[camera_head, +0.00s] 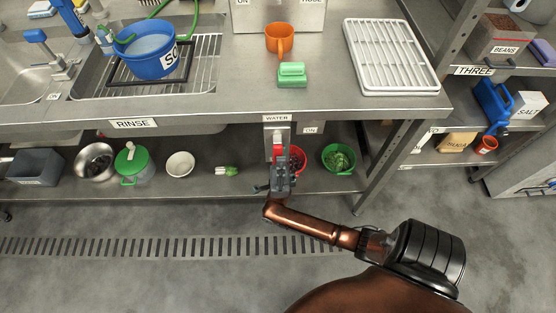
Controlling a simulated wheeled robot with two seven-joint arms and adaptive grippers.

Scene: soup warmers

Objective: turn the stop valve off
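The stop valve shows as a red handle (277,140) on a grey plate (270,129) under the label WATER, below the front edge of the steel counter. An ON label (310,129) is to the right of the plate. My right gripper (279,160) is raised at the valve, its fingers overlapping the lower part of the red handle in the camera_head view. I cannot tell whether the fingers touch the handle or are closed on it. The gripper hides the lower part of the valve. My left gripper is not in view.
The counter edge (190,121) is just above my gripper. A table leg (385,165) stands to the right.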

